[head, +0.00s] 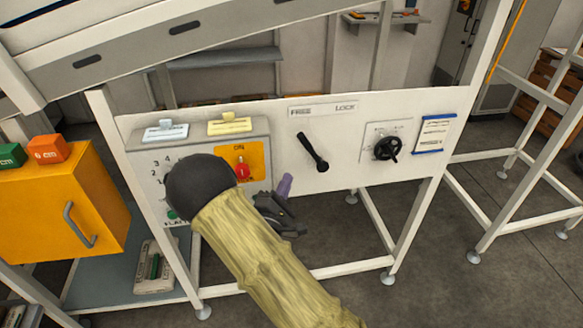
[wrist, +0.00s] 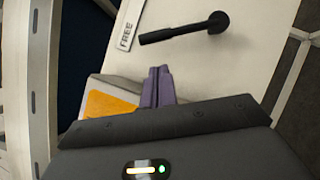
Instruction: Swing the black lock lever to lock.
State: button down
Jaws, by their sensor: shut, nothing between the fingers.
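The black lock lever (head: 311,150) is on the white panel (head: 345,178), under a strip with FREE on its left and LOCK on its right. Its round hub is at the lower right, and its handle slants up and left toward FREE. In the wrist view the lever (wrist: 182,32) lies beyond my fingertips, with the FREE label (wrist: 125,36) near its handle end. My gripper (head: 285,185) is shut and empty, its purple fingers below and left of the lever, apart from it. The fingers also show in the wrist view (wrist: 158,84).
A black rotary knob (head: 387,148) is right of the lever, beside a blue-framed card (head: 432,134). A grey box with a yellow plate and red switch (head: 242,170) sticks out at left, partly behind my arm. The panel around the lever is clear.

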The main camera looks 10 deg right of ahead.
aim_at(311, 148)
jog(key=p+x, duration=0.3)
jog(key=x, duration=0.6)
jog(key=shift+w, duration=0.25)
